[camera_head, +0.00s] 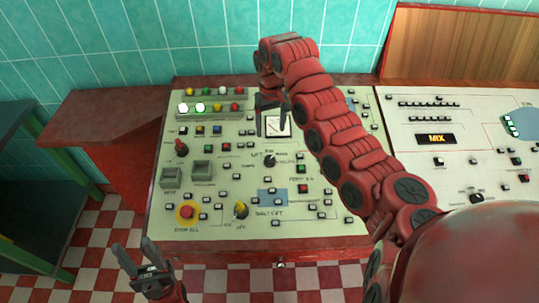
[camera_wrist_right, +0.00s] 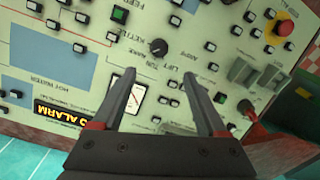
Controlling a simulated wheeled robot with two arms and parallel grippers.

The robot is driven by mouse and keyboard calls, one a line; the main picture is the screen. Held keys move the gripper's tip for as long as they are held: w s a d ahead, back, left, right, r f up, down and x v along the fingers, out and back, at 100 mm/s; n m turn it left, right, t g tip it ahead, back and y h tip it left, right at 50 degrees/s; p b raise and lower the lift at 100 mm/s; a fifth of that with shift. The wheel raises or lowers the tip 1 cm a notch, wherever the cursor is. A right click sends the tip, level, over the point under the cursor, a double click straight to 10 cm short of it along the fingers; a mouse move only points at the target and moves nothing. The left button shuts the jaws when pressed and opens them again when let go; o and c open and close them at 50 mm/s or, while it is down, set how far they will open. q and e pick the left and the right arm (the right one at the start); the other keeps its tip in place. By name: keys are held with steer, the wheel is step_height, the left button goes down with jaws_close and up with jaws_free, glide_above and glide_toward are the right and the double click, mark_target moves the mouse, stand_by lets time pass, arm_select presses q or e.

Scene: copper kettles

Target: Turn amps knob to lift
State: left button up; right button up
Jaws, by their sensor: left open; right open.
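The amps knob (camera_head: 269,160) is a small black rotary knob on the cream control panel (camera_head: 225,240), beside the word LIFT. In the right wrist view the knob (camera_wrist_right: 158,47) is ringed by labels including KETTLE and LIFT. I cannot clearly tell which label it points to. My right gripper (camera_head: 273,119) is open and empty over the white square gauge, short of the knob on its far side. Its fingers (camera_wrist_right: 157,74) are spread apart, with the knob ahead of them, untouched. My left gripper (camera_head: 134,246) is open and empty, low at the left, off the panel's front left corner.
The white gauge (camera_head: 278,127) shows between my right fingers. A yellow knob (camera_head: 241,210) and a red stop button (camera_head: 187,212) are near the front. A second panel (camera_head: 455,180) adjoins on the right.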

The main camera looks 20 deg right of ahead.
glide_above(270, 159)
step_height(270, 159, down, 8)
steer(key=shift+a+r, duration=0.1)
steer(key=f+p, duration=0.1)
steer(key=f, duration=0.4)
steer(key=shift+d+f+p, duration=0.1)
steer(key=shift+d+p, duration=0.1)
steer(key=shift+p, duration=0.2)
steer(key=shift+f, duration=0.7)
jaws_close()
